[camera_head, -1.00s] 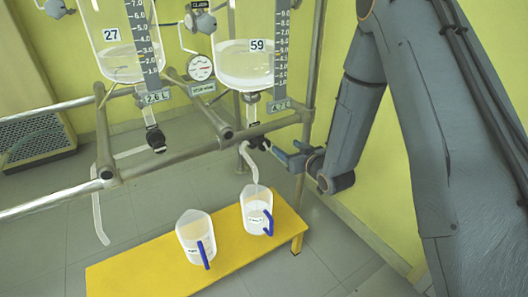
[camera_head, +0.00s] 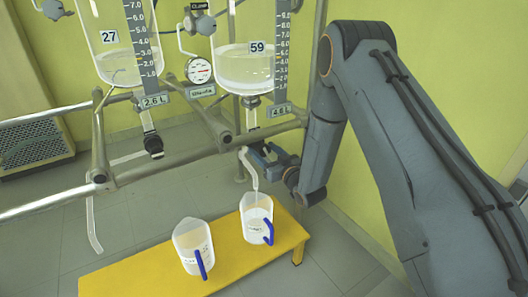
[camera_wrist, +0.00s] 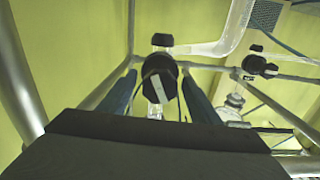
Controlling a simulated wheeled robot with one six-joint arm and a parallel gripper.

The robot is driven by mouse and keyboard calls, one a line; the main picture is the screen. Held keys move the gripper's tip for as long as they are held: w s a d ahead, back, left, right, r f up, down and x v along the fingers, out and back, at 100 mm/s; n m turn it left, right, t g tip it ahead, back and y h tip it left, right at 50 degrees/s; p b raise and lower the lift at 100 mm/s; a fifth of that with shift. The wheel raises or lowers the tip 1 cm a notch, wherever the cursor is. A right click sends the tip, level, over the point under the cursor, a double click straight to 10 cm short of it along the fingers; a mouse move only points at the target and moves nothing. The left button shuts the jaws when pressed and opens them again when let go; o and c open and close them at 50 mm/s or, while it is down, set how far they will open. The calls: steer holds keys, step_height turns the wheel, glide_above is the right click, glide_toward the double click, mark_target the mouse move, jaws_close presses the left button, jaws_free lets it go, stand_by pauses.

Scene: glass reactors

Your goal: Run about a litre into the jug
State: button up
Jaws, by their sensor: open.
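The reactor marked 59 (camera_head: 245,75) holds clear liquid, and its tag (camera_head: 282,110) appears to read 4.6 L. Its black-handled drain valve shows in the wrist view (camera_wrist: 160,72). A pale outlet tube (camera_head: 249,168) bends down from it to the mouth of a clear jug with a blue handle (camera_head: 257,222). The liquid level in this jug is hard to make out. My gripper (camera_head: 262,154) is open beside the valve. In the wrist view my blue fingers (camera_wrist: 160,84) stand either side of the valve handle; contact cannot be told.
A second jug with a blue handle (camera_head: 190,245) stands to the left on the yellow bench (camera_head: 130,280). The reactor marked 27 (camera_head: 115,60) has its own drain valve (camera_head: 153,145). Metal rails (camera_head: 190,150) run close to my gripper.

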steer(key=shift+w+a, duration=0.1)
steer(key=shift+w, duration=0.05)
steer(key=c, duration=1.1)
steer(key=shift+o, duration=0.2)
steer(key=shift+m, duration=0.4)
steer(key=m+p, duration=0.1)
steer(key=m, duration=0.2)
steer(key=shift+m, duration=0.3)
steer(key=m+p, duration=0.1)
steer(key=m, duration=0.3)
steer(key=shift+m, duration=0.3)
steer(key=m+p, duration=0.1)
steer(key=m, duration=0.5)
steer(key=m+p, duration=0.1)
steer(key=m, duration=0.6)
